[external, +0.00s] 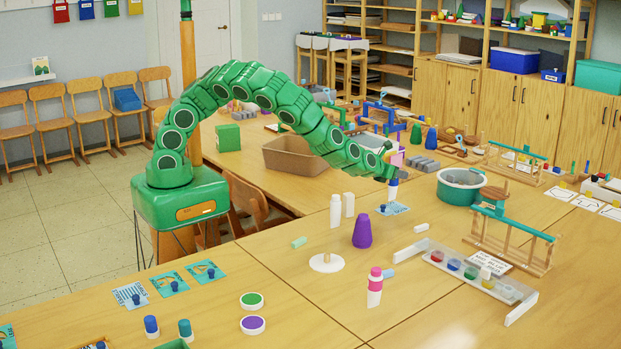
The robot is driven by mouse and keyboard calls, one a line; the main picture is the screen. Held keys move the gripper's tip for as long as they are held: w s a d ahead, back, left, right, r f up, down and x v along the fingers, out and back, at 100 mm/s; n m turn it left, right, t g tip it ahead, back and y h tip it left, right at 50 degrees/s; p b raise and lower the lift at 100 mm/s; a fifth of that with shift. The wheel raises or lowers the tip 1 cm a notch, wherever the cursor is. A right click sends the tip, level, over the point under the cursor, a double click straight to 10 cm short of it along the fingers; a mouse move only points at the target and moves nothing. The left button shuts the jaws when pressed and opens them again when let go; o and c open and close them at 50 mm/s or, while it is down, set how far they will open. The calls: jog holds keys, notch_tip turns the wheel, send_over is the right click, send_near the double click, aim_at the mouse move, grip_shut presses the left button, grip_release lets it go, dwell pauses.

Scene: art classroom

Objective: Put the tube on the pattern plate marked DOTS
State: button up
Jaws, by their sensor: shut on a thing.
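My gripper (391,180) is at the end of the green arm, right of centre in the external view. It is shut on a small tube (393,192), which looks white with a dark blue part near the jaws. The tube hangs just above a light blue pattern plate (400,208); whether it touches the plate I cannot tell. A small blue piece (382,208) is at that plate's left side. Three more pattern plates lie at the front left: one pale with lines (124,290), and two teal (164,279) (198,267), each with a blue piece on it. The plate markings are too small to read.
A pink-capped bottle (374,290) stands in front. A teal tub (460,188) and a wooden rack (512,238) are to the right.

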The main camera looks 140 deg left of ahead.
aim_at(397, 181)
jog(key=shift+f, duration=1.65)
jog(key=shift+f, duration=0.1)
jog(key=o, duration=1.1)
jog(key=shift+o, duration=0.2)
jog(key=shift+w+d+r, duration=0.15)
jog(key=shift+d+r, duration=0.2)
jog(key=shift+d, duration=0.2)
jog(key=v, duration=1)
jog(key=shift+d+r, duration=0.2)
jog(key=shift+d, duration=0.1)
